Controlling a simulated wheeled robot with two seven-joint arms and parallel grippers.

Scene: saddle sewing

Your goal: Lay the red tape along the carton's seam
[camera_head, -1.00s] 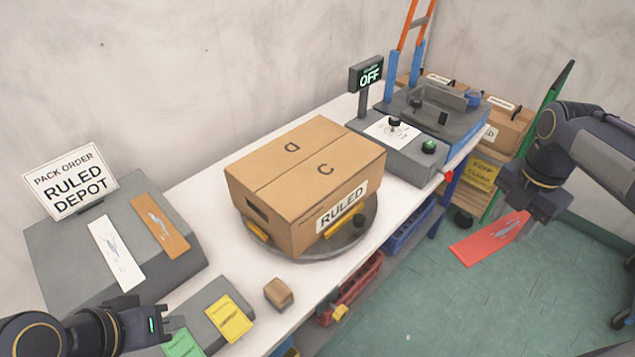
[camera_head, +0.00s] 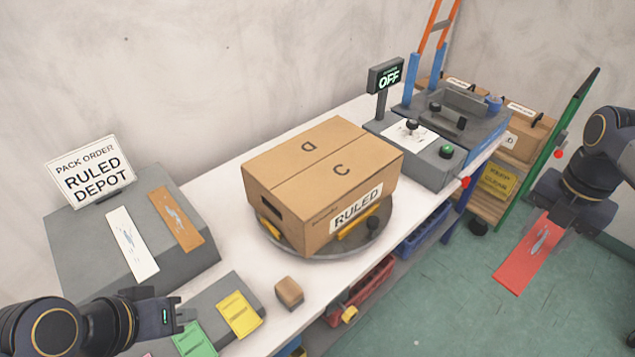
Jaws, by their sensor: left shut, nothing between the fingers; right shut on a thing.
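The carton (camera_head: 300,190) is a closed brown box on a round grey turntable (camera_head: 345,248) in the middle of the bench. Its top seam runs lengthwise between the letters D and C, and a RULED label (camera_head: 356,205) is on its side. My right gripper (camera_head: 556,212) is shut on the upper end of the red tape (camera_head: 528,258), a flat strip hanging over the floor, right of the bench and apart from the carton. My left gripper (camera_head: 190,315) is shut and empty at the lower left, close to the green card (camera_head: 195,340).
White (camera_head: 130,245) and brown (camera_head: 177,215) strips lie on a grey sloped block at left. A yellow card (camera_head: 239,314) and small wooden block (camera_head: 289,291) are in front.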

